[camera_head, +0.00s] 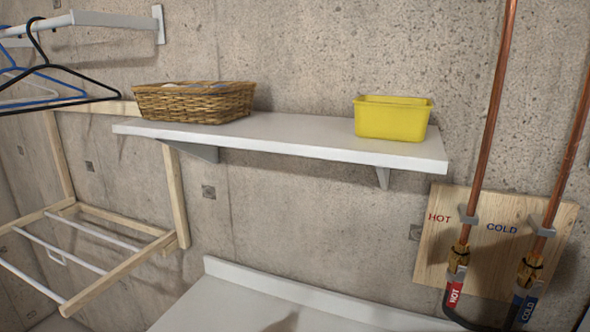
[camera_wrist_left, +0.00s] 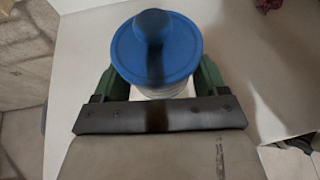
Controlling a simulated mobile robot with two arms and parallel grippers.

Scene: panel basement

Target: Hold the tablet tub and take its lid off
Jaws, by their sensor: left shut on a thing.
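The tablet tub (camera_wrist_left: 168,92) shows in the left wrist view, mostly hidden under its blue lid. The blue lid (camera_wrist_left: 180,58) has a round knob on top and sits on the tub. My left gripper (camera_wrist_left: 158,80) is shut on the tub, with one green finger on each side of it below the lid. The tub is over or on a pale surface; I cannot tell whether it touches it. Neither the tub nor my grippers show in the head view. My right gripper is in neither view.
A white wall shelf (camera_head: 290,130) holds a wicker basket (camera_head: 195,102) and a yellow bin (camera_head: 391,119). A pale worktop (camera_head: 260,305) lies below. Copper pipes (camera_head: 493,120) run down at the right. Hangers (camera_head: 45,75) and a wooden drying rack (camera_head: 120,275) are at the left.

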